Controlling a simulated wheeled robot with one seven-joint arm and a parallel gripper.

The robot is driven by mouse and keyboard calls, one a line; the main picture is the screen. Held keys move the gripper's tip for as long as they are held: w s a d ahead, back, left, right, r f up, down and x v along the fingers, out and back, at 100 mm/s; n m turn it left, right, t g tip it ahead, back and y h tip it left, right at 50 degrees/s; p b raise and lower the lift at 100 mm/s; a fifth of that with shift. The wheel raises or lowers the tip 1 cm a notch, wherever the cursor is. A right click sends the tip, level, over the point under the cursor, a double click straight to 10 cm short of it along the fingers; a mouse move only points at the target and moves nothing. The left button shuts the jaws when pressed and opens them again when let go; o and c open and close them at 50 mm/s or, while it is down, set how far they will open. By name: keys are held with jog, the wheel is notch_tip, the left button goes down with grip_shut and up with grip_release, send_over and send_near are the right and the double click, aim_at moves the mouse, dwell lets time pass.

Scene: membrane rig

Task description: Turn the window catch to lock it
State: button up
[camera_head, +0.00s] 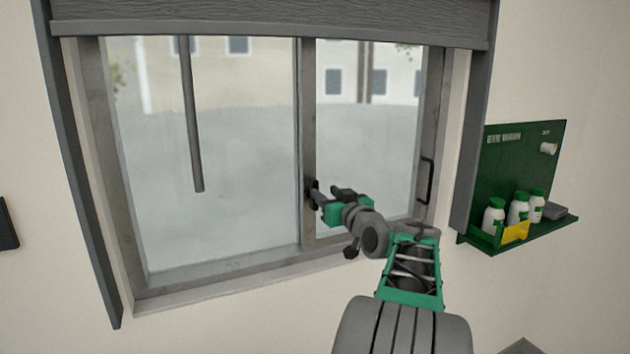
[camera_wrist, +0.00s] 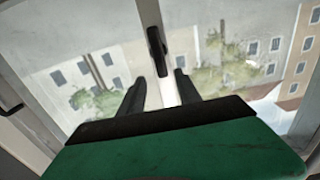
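The window catch (camera_head: 313,188) is a small dark piece on the middle upright of the window. In the wrist view it shows as a dark elongated lever (camera_wrist: 157,52) on the pale upright, nearly in line with it and slightly tilted. My gripper (camera_head: 322,195) is at the catch in the head view and partly covers it. In the wrist view my gripper's two dark fingers (camera_wrist: 160,82) stand apart. The lever's lower end lies between the fingertips in the picture, with a visible gap on each side. I cannot tell whether anything touches.
The window frame (camera_head: 440,130) has a black pull handle (camera_head: 427,180) on its right side. A grey blind (camera_head: 270,22) hangs above, with a rod (camera_head: 192,120) at left. A green eye wash shelf (camera_head: 520,235) with bottles juts out at right.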

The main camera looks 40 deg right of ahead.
aim_at(317, 187)
jog(key=p+x, duration=0.2)
jog(key=x, duration=0.5)
jog(key=shift+a, duration=0.15)
grip_shut()
